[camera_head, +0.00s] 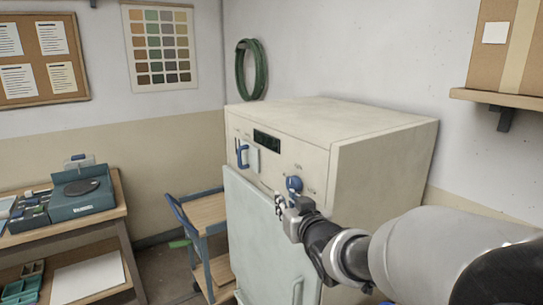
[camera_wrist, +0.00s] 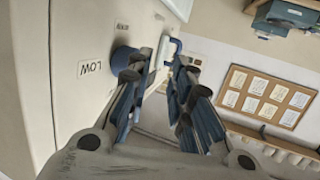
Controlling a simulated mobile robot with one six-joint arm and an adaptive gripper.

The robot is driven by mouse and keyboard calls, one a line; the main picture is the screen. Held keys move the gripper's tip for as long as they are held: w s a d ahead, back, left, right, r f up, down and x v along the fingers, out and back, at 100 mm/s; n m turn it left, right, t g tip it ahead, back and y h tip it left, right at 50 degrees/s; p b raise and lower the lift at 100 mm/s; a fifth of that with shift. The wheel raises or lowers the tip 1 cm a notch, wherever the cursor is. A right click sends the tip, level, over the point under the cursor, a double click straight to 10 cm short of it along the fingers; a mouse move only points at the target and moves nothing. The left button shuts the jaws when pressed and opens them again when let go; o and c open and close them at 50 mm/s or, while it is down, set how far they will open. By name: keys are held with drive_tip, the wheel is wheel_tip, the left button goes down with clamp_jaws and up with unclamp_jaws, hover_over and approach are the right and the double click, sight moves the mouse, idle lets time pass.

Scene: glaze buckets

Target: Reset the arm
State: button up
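My gripper (camera_head: 281,203) is in front of the control panel of a cream kiln-like cabinet (camera_head: 385,165), just below a blue round knob (camera_head: 294,184). In the wrist view my gripper (camera_wrist: 160,76) has its two fingers apart, with nothing visible between them. The blue knob (camera_wrist: 121,59) shows close beside the left finger, partly hidden by it. I cannot tell whether they touch. My arm reaches in from the lower right of the head view.
The panel also has a blue handle (camera_head: 242,154) and a dark display (camera_head: 267,140). A blue-framed cart (camera_head: 204,213) stands left of the cabinet. A workbench (camera_head: 95,222) holds a teal scale (camera_head: 84,192). A wall shelf (camera_head: 495,100) with a carton is at upper right.

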drive_tip(key=s+d+f+m+g+h, duration=0.1)
drive_tip(key=s+d+g+h, duration=0.1)
drive_tip(key=s+d, duration=0.45)
drive_tip(key=s+d+f+m+g+h, duration=0.1)
drive_tip(key=s+d+f+g+h, duration=0.15)
drive_tip(key=s, duration=0.75)
drive_tip(key=s+f+g, duration=0.3)
drive_tip(key=s, duration=0.8)
drive_tip(key=s+d+f+m+g, duration=0.1)
drive_tip(key=s+f+g, duration=0.1)
drive_tip(key=s, duration=0.8)
drive_tip(key=shift+s+d+f+g, duration=0.2)
drive_tip(key=shift+s+f+g, duration=0.2)
drive_tip(key=shift+g, duration=0.15)
drive_tip(key=shift+w+y, duration=0.1)
drive_tip(key=shift+y, duration=0.15)
